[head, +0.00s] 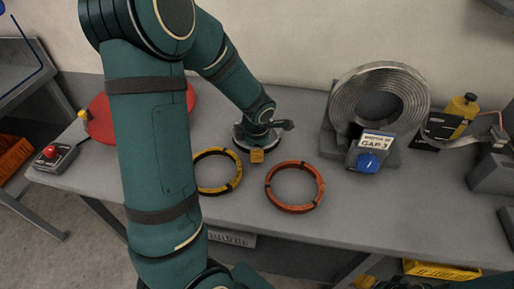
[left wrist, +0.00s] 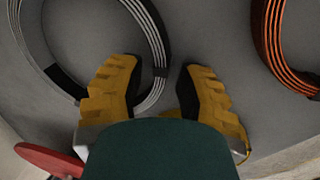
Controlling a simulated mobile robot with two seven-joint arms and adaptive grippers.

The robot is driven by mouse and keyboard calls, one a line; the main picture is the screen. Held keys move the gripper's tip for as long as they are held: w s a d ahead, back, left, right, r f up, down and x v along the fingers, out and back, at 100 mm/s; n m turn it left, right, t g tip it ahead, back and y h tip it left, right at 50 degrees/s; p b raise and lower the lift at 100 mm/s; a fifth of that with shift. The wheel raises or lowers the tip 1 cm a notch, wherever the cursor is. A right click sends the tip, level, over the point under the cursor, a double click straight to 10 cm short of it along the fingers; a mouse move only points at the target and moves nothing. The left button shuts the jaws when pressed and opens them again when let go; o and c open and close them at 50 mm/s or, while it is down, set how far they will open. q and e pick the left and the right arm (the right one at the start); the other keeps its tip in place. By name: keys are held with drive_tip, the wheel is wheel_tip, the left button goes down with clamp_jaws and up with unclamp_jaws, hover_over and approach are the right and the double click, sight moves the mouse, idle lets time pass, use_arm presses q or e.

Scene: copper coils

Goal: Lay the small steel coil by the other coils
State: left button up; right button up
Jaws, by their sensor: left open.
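The small steel coil (left wrist: 156,35), pale strands bound with black tape, lies flat on the table at the upper left of the left wrist view. In the head view it is mostly hidden behind my left gripper (head: 257,155). My left gripper also shows in the left wrist view (left wrist: 158,82); its yellow fingers are open and empty, close to the coil's taped rim. A yellow coil (head: 236,183) and an orange coil (head: 295,208) lie flat in the head view. The orange coil shows at upper right in the left wrist view (left wrist: 270,45).
A red disc (head: 100,122) and a red-button box (head: 52,156) are at left. The table (head: 400,210) is clear right of the orange coil.

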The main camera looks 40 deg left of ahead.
use_arm(q)
wheel_tip(320, 180, up, 12)
drive_tip(key=s+d+p, duration=0.1)
drive_tip(key=p, duration=0.1)
drive_tip(key=shift+s+d, duration=0.25)
drive_tip(key=shift+s, duration=0.15)
drive_tip(key=shift+p, duration=0.3)
